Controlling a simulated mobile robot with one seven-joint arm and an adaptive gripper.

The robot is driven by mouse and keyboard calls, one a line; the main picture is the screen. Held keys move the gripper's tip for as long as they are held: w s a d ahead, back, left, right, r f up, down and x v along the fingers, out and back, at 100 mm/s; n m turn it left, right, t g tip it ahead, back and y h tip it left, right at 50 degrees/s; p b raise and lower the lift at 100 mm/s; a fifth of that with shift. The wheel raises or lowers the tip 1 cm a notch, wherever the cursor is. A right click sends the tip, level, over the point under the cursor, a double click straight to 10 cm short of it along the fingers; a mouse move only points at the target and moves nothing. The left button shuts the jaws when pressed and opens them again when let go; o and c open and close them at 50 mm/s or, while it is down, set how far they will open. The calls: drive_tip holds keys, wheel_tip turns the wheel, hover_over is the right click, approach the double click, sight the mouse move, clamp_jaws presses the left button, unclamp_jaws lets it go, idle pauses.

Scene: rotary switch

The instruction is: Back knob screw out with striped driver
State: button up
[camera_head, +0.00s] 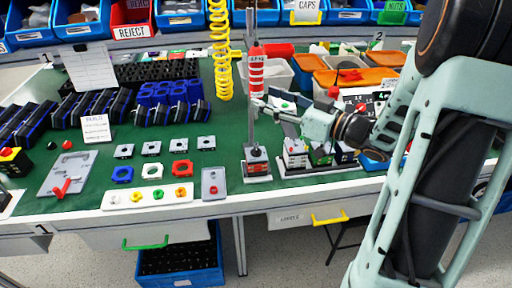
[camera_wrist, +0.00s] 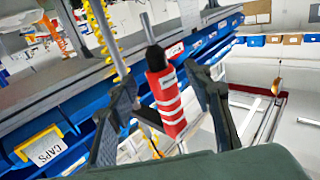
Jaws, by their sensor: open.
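The red driver with white stripes (camera_head: 256,72) hangs upright beside a grey pole, above the green work surface. It also shows in the wrist view (camera_wrist: 168,100), tilted, with a black top. My gripper (camera_head: 262,104) is open at the lower part of the driver. In the wrist view the driver appears between the two dark fingers, with gaps showing on both sides; I cannot tell how deep it sits between them. A small switch block (camera_head: 256,161) with a dark top stands below the driver. The knob screw is too small to make out.
Several small switch blocks (camera_head: 295,150) stand right of the pole. Yellow coiled hose (camera_head: 221,50) hangs to the left. Orange-lidded boxes (camera_head: 345,80) stand behind my gripper. A grey plate with a red lever (camera_head: 68,178) lies at the left. Green mat (camera_head: 225,140) is bare nearby.

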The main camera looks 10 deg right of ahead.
drive_tip(key=shift+v, duration=2)
